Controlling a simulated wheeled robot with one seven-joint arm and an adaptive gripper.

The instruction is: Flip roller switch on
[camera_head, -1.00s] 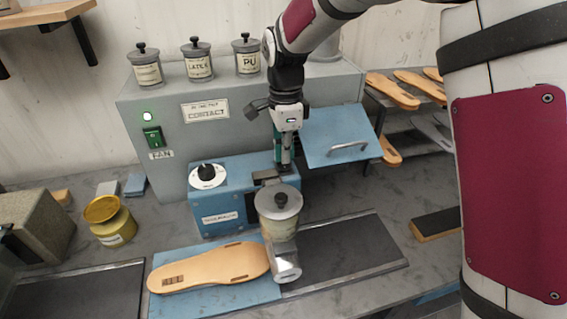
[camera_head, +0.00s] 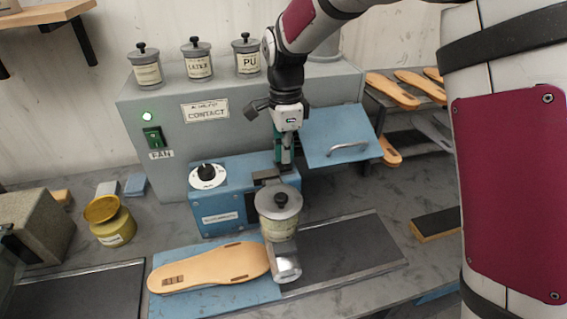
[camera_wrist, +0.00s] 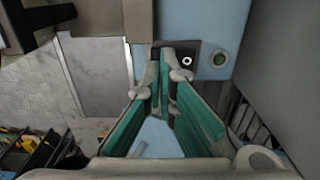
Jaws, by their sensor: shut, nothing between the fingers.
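The roller machine is a blue box (camera_head: 238,178) with a white-and-black dial (camera_head: 208,176), standing in front of the grey cabinet. A lidded pot (camera_head: 280,212) and a metal roller (camera_head: 286,268) sit at its front right. My gripper (camera_head: 285,166) points down over the right part of the box, its fingers closed and empty. In the wrist view the closed fingertips (camera_wrist: 172,50) lie over a dark plate (camera_wrist: 193,48) with a small white ring, apparently the roller switch. The fingers partly hide the plate, so contact and switch position cannot be told.
A blue panel with a handle (camera_head: 342,150) is close right of my gripper. A tan sole (camera_head: 210,268) lies on a blue mat (camera_head: 250,297) in front.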

